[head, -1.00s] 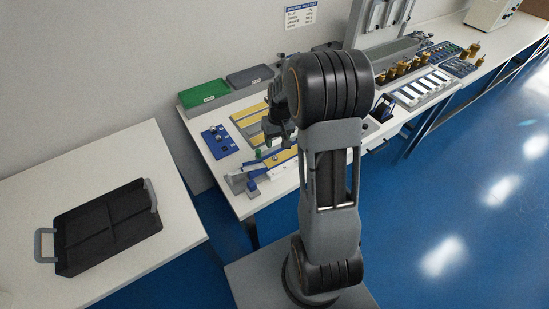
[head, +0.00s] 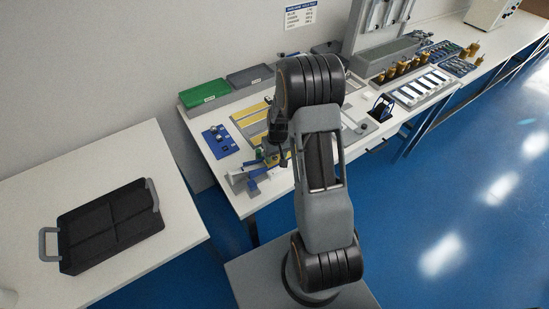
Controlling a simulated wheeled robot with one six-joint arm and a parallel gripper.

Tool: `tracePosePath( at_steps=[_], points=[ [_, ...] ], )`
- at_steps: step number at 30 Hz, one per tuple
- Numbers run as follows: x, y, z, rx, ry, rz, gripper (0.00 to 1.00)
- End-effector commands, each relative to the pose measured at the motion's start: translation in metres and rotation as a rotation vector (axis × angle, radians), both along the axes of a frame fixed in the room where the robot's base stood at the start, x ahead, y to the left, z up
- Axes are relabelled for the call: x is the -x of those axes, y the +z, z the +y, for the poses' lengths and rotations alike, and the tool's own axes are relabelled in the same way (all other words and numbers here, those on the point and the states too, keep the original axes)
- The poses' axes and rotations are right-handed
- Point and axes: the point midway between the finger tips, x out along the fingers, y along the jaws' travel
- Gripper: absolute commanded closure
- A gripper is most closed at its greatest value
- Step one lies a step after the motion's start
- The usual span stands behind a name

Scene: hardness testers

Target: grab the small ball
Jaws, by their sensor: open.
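My gripper (head: 276,160) hangs down over the front part of the workbench (head: 238,200), left of my upper arm. It is open, and its fingertips are close above the blue and grey fixture (head: 250,178). A blue board (head: 220,141) with several small pale and dark pieces lies to the left of my gripper. I cannot make out the small ball for certain; it may be too small to tell or hidden behind my gripper and arm.
A green bin (head: 204,92) and a grey bin (head: 250,76) stand at the back by the wall. A yellow-striped tray (head: 246,118) lies behind my gripper. A black handled tray (head: 108,228) rests on the left table. Brass weights (head: 400,66) stand at the right.

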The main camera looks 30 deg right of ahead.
Motion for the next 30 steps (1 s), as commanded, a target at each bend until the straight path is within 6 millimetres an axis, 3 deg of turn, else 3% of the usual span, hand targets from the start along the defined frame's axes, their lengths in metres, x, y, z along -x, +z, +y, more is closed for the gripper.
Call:
tracePosePath(
  at_steps=[4, 20, 30],
  points=[
    [-0.0001, 0.0001, 0.0, 0.0, 0.0, 0.0, 0.48],
    [-0.0001, 0.0003, 0.0, 0.0, 0.0, 0.0, 0.98],
    [-0.0003, 0.0025, -0.0001, 0.0, 0.0, -0.001, 1.0]
  ],
)
